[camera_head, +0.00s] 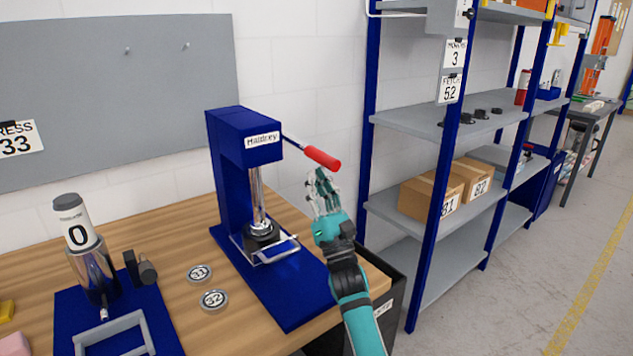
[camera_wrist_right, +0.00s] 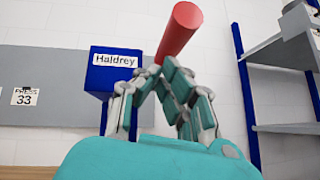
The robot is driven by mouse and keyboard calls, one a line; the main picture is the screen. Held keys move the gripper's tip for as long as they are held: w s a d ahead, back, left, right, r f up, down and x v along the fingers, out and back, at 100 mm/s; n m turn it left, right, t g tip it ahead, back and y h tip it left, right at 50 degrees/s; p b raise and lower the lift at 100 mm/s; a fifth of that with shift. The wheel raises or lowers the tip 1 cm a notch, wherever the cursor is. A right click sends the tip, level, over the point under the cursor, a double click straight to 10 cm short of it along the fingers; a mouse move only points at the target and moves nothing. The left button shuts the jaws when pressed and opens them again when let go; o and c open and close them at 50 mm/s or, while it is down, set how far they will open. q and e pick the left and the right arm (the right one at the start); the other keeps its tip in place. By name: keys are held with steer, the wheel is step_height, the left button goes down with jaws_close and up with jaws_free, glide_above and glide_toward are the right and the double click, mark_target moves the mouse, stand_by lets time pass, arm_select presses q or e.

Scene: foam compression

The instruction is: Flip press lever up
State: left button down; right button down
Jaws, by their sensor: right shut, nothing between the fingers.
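The blue Haldrey press (camera_head: 228,150) stands on the wooden bench. Its lever with a red handle (camera_head: 322,158) sticks out to the right from the press head, sloping slightly down toward its end. My right gripper (camera_head: 319,176) is just below the red handle, fingers pointing up, shut and empty. In the right wrist view the red handle (camera_wrist_right: 182,32) rises beyond the fingertips (camera_wrist_right: 160,68); I cannot tell whether they touch it. The press head also shows there (camera_wrist_right: 104,72). My left gripper is not in view.
A second device with a white cylinder marked 0 (camera_head: 75,222) stands at the left. Two round discs, 51 (camera_head: 199,273) and 52 (camera_head: 214,300), lie between the devices. A blue-post shelf (camera_head: 408,235) with cardboard boxes stands close to the right of my arm.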

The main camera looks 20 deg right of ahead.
steer(key=r+g+p, duration=0.1)
steer(key=r+p, duration=0.2)
steer(key=p, duration=0.1)
steer(key=r+g+p, duration=0.1)
steer(key=r+p, duration=0.3)
steer(key=r+n+g+p, duration=0.1)
steer(key=r+p, duration=0.2)
steer(key=p, duration=0.1)
steer(key=shift+s+d+r+y, duration=0.15)
steer(key=shift+s+y, duration=0.1)
steer(key=shift+y, duration=0.15)
steer(key=w+a+r, duration=0.1)
steer(key=w+r, duration=0.3)
steer(key=r, duration=0.3)
steer(key=w+a+r+p, duration=0.1)
steer(key=w+a+r, duration=0.1)
steer(key=w+r, duration=0.3)
steer(key=shift+w+a+r, duration=0.25)
steer(key=shift+r, duration=0.65)
steer(key=shift+f, duration=0.1)
